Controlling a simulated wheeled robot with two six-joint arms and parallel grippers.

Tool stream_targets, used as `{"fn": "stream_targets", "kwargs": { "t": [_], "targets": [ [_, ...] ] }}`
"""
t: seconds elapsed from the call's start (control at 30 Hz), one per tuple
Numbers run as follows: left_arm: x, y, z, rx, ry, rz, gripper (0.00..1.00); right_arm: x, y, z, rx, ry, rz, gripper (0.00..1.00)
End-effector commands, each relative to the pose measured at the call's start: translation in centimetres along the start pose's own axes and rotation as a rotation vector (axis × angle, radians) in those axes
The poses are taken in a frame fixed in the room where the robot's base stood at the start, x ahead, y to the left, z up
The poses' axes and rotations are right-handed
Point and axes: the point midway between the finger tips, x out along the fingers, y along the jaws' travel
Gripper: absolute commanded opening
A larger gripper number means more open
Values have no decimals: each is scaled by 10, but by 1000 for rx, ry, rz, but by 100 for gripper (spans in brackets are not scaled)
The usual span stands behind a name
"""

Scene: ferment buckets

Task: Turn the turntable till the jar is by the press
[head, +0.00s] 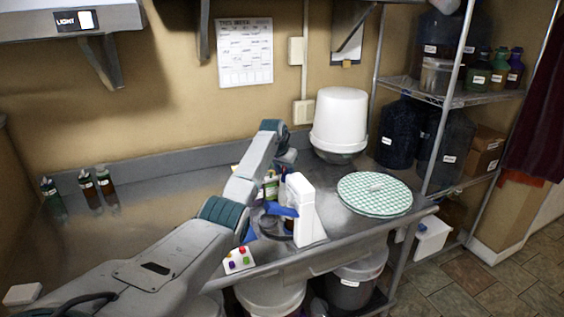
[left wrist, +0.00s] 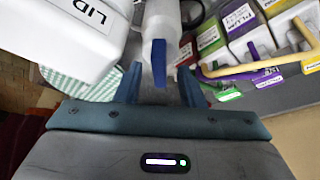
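My left gripper (head: 287,157) reaches over the counter, behind a white upright stand (head: 302,205) that looks like the press. A blue part (head: 283,211) juts from the stand over a dark round shape (head: 270,226), perhaps the turntable, mostly hidden. Small bottles (head: 270,186) stand beside my arm; which one is the jar I cannot tell. In the left wrist view the gripper (left wrist: 160,88) is open, fingers apart, with a blue tab (left wrist: 159,62) showing between them and a white cylinder (left wrist: 161,28) beyond. A white block marked LID (left wrist: 75,40) is at left. My right gripper is not in view.
A green-checked round lid (head: 375,194) lies right of the stand, with a white bucket (head: 340,120) behind it. A button box (head: 238,260) sits at the front edge. The counter's left is mostly clear.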

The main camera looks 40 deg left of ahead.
Motion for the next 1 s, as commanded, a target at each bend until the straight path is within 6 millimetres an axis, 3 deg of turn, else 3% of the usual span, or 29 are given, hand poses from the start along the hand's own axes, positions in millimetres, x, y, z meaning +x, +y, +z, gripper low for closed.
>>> {"fn": "stream_targets", "kwargs": {
  "t": [0.5, 0.7, 1.0],
  "targets": [
    [-86, 0, 0, 0, 4, -1, 35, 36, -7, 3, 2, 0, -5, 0],
    [-98, 1, 0, 0, 3, -1, 35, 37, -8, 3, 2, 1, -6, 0],
    [-98, 0, -1, 0, 3, -1, 35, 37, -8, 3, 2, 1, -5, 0]
  ]
}}
